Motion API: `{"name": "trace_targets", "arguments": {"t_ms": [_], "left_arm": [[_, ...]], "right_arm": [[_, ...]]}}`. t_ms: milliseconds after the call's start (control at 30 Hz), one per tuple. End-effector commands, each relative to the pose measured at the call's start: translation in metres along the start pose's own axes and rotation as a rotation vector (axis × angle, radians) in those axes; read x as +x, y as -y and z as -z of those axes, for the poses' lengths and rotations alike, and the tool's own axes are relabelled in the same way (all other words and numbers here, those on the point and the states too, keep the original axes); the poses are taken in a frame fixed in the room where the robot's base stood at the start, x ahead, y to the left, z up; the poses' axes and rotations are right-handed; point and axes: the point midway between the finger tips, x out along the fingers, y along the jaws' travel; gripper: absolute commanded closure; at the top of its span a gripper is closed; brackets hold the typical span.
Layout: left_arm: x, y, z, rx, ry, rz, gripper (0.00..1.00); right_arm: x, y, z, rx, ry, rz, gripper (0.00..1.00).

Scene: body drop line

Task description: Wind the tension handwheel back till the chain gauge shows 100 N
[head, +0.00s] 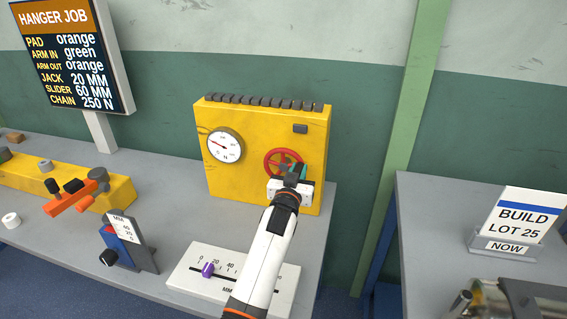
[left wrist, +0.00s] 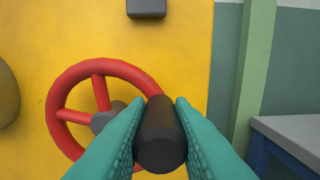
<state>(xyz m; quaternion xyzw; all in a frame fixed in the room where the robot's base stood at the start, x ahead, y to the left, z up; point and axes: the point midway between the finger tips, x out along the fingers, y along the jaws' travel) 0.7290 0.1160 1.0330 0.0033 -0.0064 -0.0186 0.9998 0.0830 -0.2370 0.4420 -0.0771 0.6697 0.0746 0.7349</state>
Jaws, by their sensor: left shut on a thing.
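The red handwheel (head: 272,160) is on the front of a yellow box (head: 262,190). My left gripper (head: 288,172) is at the wheel's lower right and hides part of it. In the left wrist view the red wheel (left wrist: 55,105) shows with its spokes and grey hub. There the teal fingers of my left gripper (left wrist: 160,130) are shut on the wheel's black handle knob (left wrist: 160,140). The round white chain gauge (head: 225,146) is left of the wheel, marked N. Its needle points to the upper left; its number is too small to read. My right gripper is out of view.
A sign (head: 72,55) reads CHAIN 250 N. A white slider plate (head: 185,278) with a purple knob lies on the grey bench, below the box. A blue jack unit (head: 115,240) and an orange-armed yellow fixture (head: 100,195) stand left. Another table (head: 430,220) is at right.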

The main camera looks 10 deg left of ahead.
Motion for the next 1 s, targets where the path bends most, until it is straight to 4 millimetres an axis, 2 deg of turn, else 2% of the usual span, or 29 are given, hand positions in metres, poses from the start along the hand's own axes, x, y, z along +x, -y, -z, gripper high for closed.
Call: {"name": "trace_targets", "arguments": {"t_ms": [33, 167, 467, 567, 600, 700, 1000], "left_arm": [[0.0, -0.003, 0.006, -0.007, -0.011, -0.008, 1.0], [-0.001, -0.003, 0.006, -0.007, -0.016, -0.008, 1.0], [-0.001, -0.021, -0.014, -0.001, -0.023, -0.011, 1.0], [-0.001, -0.026, -0.015, -0.001, -0.025, -0.011, 1.0], [-0.001, -0.026, -0.013, -0.002, -0.026, -0.011, 0.78], [-0.001, -0.025, -0.012, -0.002, -0.024, -0.01, 0.61], [-0.001, -0.022, -0.016, -0.003, -0.016, -0.005, 0.6]], "right_arm": [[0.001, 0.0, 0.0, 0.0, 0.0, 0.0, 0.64], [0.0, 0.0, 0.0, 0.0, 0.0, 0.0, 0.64], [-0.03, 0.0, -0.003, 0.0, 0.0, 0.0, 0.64], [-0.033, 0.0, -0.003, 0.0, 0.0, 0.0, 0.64], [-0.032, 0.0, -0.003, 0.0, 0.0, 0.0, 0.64], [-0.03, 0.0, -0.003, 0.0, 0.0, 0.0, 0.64], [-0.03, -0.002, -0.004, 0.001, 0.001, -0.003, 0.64]]}}
